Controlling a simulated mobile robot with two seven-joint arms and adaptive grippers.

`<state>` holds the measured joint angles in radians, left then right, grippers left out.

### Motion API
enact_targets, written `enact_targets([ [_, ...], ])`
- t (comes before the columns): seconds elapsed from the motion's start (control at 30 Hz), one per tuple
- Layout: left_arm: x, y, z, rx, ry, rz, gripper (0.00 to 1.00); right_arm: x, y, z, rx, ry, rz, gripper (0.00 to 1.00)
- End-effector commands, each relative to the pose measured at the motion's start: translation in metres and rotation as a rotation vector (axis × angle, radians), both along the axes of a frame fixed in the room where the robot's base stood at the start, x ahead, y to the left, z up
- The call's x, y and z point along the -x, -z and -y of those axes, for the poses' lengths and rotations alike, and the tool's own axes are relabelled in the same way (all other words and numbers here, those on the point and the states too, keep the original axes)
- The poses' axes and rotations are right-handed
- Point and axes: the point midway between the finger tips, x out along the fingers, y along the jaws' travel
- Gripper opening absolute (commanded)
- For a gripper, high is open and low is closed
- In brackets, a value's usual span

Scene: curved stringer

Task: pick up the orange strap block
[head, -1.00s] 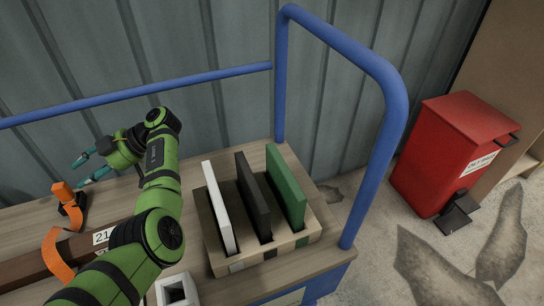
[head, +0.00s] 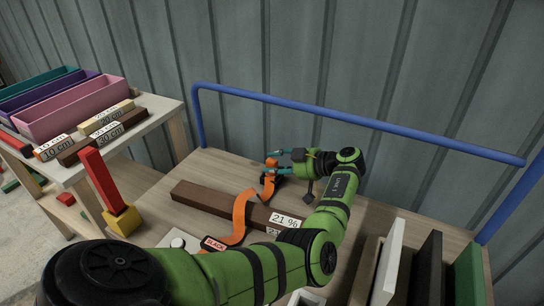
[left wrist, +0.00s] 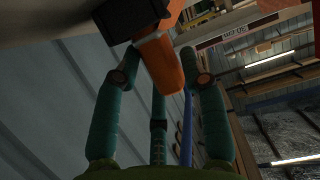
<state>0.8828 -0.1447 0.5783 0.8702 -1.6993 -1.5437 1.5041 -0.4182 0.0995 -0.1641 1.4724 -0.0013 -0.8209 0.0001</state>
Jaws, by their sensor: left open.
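The orange strap block (head: 268,179), orange with a dark part beside it, stands on the wooden cart top behind the brown beam (head: 215,202). My left gripper (head: 270,162) has its teal fingers open at the block's upper part, pointing left. In the left wrist view the orange block (left wrist: 160,65) reaches in between the open fingers (left wrist: 160,78); a dark piece adjoins it. I cannot tell whether the fingers touch it. An orange strap (head: 240,216) lies curved over the beam. My right gripper is not in view.
A blue rail (head: 300,107) runs behind the cart top. White, dark and green boards (head: 428,265) stand at right. A side table at left holds coloured bins (head: 75,105) and labelled blocks. A red stick in a yellow base (head: 122,218) stands near the front left.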

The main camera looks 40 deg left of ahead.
Motion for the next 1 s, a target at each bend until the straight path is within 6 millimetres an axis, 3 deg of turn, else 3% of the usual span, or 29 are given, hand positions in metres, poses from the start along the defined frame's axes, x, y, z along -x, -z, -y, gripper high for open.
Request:
enact_targets([
  [0.1,0.000,0.000,0.000,0.000,0.000,0.000,0.42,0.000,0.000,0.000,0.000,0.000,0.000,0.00],
  [0.13,0.000,0.000,0.000,0.000,0.000,0.000,0.34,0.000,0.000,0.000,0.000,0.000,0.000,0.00],
  [0.2,0.000,0.000,0.000,0.000,0.000,0.000,0.06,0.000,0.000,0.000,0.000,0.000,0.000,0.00],
  [0.23,0.000,0.000,0.000,0.000,0.000,0.000,0.00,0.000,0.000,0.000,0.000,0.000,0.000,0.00],
  [0.67,-0.001,-0.006,0.000,-0.002,0.000,0.002,0.00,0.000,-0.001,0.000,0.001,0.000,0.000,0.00],
  [0.93,-0.001,-0.044,0.000,-0.003,-0.001,0.007,0.00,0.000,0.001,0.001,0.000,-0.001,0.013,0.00],
  [1.0,-0.002,-0.049,0.015,0.000,0.003,0.003,0.00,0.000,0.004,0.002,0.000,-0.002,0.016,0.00],
])
